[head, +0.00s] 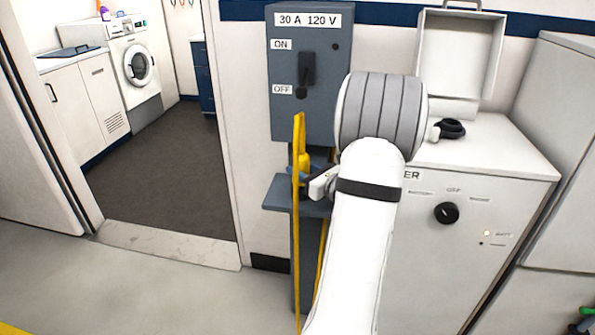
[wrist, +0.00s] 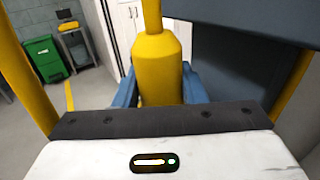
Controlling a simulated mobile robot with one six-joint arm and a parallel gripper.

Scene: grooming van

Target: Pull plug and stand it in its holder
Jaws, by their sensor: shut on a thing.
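The yellow plug (head: 303,161) is upright in front of a grey-blue shelf (head: 277,192), just below the grey power box (head: 309,120). In the wrist view the plug body (wrist: 158,68) stands between the blue fingers of my gripper (wrist: 160,88), with its cable neck upward. My gripper is shut on the plug. The plug's lower end is hidden behind my gripper, so I cannot tell whether it touches anything. The yellow cable (head: 298,240) arches above the plug and hangs down. The shelf on its post may be the holder; its top is partly hidden.
The power box has a black switch (head: 306,68) between ON and OFF labels. A white cabinet (head: 480,240) with a black knob stands close on the right. An open doorway with dark floor (head: 160,170) is at left. A green bin (wrist: 43,58) shows in the wrist view.

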